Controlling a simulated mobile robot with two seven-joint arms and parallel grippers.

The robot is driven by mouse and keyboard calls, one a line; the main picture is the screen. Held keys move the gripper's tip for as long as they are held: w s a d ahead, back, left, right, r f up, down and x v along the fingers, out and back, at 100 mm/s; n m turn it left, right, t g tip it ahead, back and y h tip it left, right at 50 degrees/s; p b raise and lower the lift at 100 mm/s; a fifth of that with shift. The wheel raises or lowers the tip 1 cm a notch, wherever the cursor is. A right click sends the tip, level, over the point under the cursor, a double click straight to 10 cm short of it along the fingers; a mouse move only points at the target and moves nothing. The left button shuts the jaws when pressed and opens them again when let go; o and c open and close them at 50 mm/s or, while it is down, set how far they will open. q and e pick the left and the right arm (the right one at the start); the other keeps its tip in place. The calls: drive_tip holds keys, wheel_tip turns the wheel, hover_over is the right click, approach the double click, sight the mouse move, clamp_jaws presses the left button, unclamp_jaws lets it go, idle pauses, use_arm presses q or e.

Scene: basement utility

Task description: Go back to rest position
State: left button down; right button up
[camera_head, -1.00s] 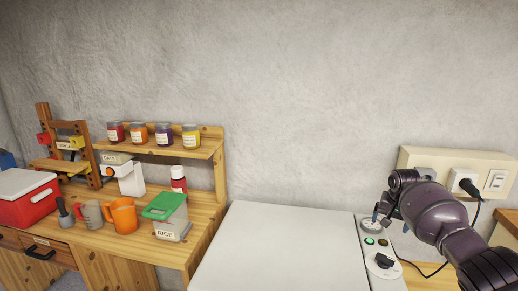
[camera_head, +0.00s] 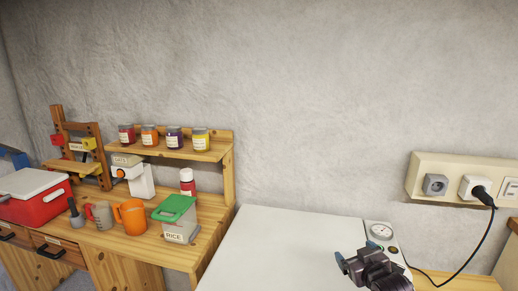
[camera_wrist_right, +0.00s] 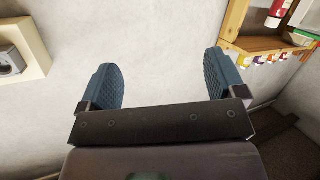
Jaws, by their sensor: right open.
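My right gripper (camera_head: 350,258) shows at the bottom right of the head view, over the right part of the white appliance top (camera_head: 280,245) and its control panel. In the right wrist view the two blue ridged fingers of my right gripper (camera_wrist_right: 160,82) stand wide apart with nothing between them. The gripper and arm hide part of the control panel; a round gauge (camera_head: 381,232) and a small dark button beside it still show. My left gripper is in neither view.
A wall outlet panel (camera_head: 425,170) with a black plug (camera_head: 481,193) and hanging cable is at the right. A wooden bench (camera_head: 160,248) at left carries a red cooler (camera_head: 45,207), an orange mug (camera_head: 131,217) and a green-lidded rice container (camera_head: 176,222). Jars line the shelf above.

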drive_tip(key=s+f+m+g, duration=0.1)
drive_tip(key=s+f, duration=0.4)
drive_tip(key=s, duration=0.6)
drive_tip(key=s+f+m+g+h, duration=0.1)
drive_tip(key=s+f, duration=0.5)
drive_tip(key=s, duration=0.4)
drive_tip(key=s+d+f+m+g+h, duration=0.1)
drive_tip(key=s+f, duration=0.5)
drive_tip(key=s, duration=0.5)
drive_tip(key=shift+s, duration=0.35)
drive_tip(key=shift+d, duration=0.1)
